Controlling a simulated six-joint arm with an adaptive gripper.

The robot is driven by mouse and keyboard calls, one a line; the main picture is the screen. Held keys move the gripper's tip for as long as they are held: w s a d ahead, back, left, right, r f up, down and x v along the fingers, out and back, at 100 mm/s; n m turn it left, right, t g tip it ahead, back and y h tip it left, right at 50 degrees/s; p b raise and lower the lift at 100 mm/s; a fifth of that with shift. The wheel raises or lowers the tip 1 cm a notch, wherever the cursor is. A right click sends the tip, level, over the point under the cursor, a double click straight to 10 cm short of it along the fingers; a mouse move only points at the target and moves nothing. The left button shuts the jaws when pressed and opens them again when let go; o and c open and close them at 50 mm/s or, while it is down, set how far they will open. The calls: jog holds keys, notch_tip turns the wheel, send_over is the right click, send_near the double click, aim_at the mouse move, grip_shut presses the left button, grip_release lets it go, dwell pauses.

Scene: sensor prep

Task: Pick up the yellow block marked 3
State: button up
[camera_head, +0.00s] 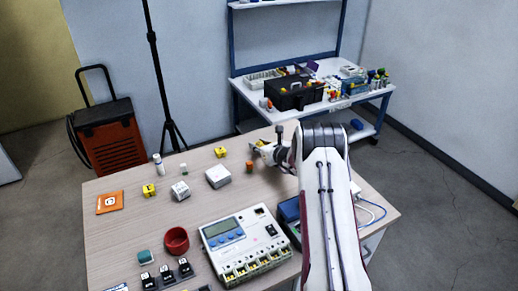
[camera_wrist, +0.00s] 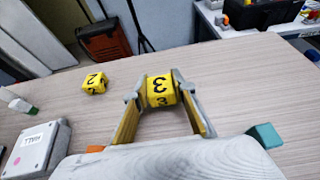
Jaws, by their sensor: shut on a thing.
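The yellow block marked 3 (camera_wrist: 161,91) sits between the two fingertips of my gripper (camera_wrist: 157,86) in the wrist view. My gripper is shut on it, with a finger against each side, and the black 3 faces the wrist camera. I cannot tell whether the block is clear of the table. In the head view my gripper (camera_head: 261,148) is over the table's far right part, and the block is mostly hidden there. Another yellow block, marked 2 (camera_wrist: 95,82), stands to the left of my gripper; it also shows in the head view (camera_head: 220,152).
On the table (camera_head: 120,235), an orange cylinder (camera_head: 249,166) and a white box (camera_head: 218,177) stand near my gripper. A third yellow block (camera_head: 149,190), a red bowl (camera_head: 176,240) and a meter unit (camera_head: 243,243) are farther off. A teal piece (camera_wrist: 266,135) lies right of my gripper.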

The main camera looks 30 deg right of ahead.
aim_at(258, 144)
notch_tip(258, 144, up, 8)
jog(key=shift+r, duration=0.1)
dwell(0.4)
jog(key=shift+a, duration=0.15)
dwell(0.4)
